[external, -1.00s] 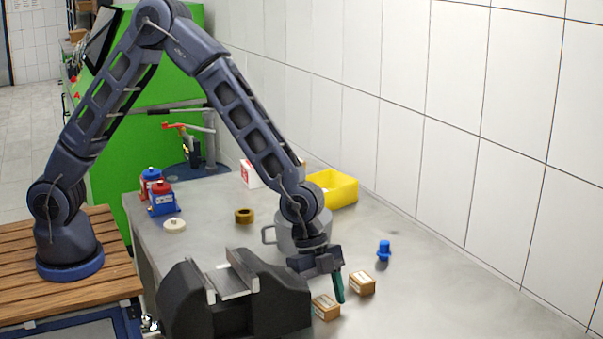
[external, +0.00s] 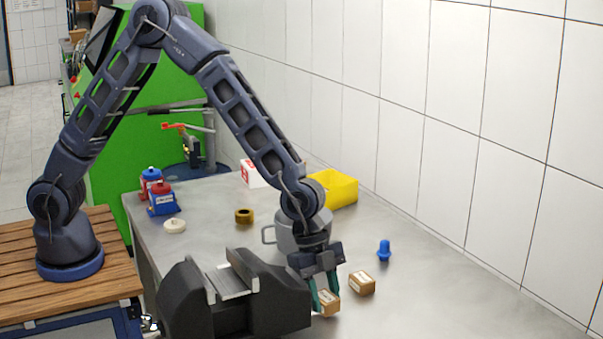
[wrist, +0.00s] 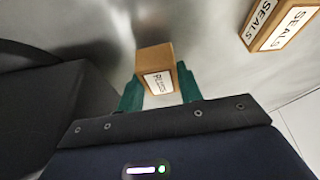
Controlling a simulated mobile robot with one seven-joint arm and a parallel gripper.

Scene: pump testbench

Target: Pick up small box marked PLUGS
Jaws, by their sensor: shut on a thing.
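The small box marked PLUGS (wrist: 155,60) is brown with a white label, and its lettering shows in the wrist view. It also shows in the external view (external: 328,303), near the front of the bench beside the vise. My gripper (external: 325,297) points down at it with one green finger on each side. In the wrist view my gripper (wrist: 160,85) has the box between its fingers and is shut on it. I cannot tell whether the box is touching the bench.
A similar box marked SEALS (wrist: 279,25) lies close by on the right (external: 362,283). A dark vise (external: 235,295) stands just left of my gripper. A grey pot (external: 290,238) is behind it. A blue part (external: 384,250) and a yellow bin (external: 335,190) stand farther back.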

